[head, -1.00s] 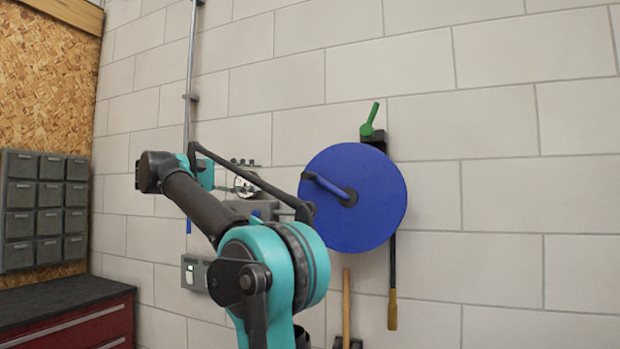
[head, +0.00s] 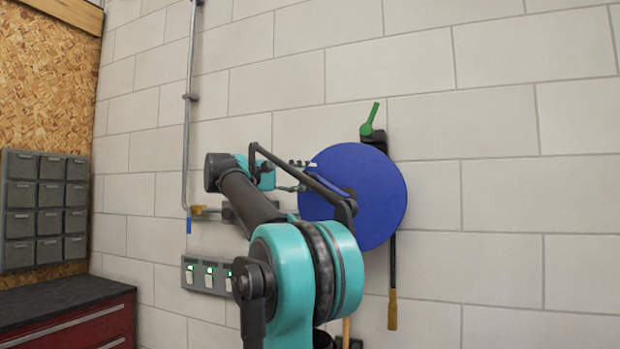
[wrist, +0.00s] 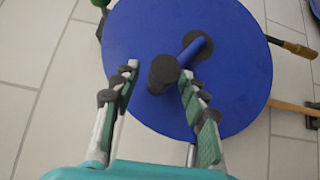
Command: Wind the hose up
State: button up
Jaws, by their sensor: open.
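The blue round hose reel (head: 375,190) is mounted on the block wall. In the wrist view its disc (wrist: 225,105) fills much of the picture, with a blue crank handle (wrist: 190,52) ending in a dark round knob (wrist: 163,70). My gripper (wrist: 157,75) is open, one finger on each side of the knob; I cannot tell whether either touches it. In the head view my gripper (head: 306,174) is at the reel's left edge, and my arm hides most of the crank. No hose can be made out.
A green lever (head: 371,118) on a black bracket stands above the reel. A wooden-handled tool (head: 392,310) hangs below it. A switch box (head: 208,274) and a pipe (head: 190,120) are on the wall to the left. Grey drawers (head: 45,208) and a red cabinet (head: 75,315) are farther left.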

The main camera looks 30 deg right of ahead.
jog(key=shift+s+d, duration=0.1)
jog(key=shift+d, duration=0.5)
grip_shut()
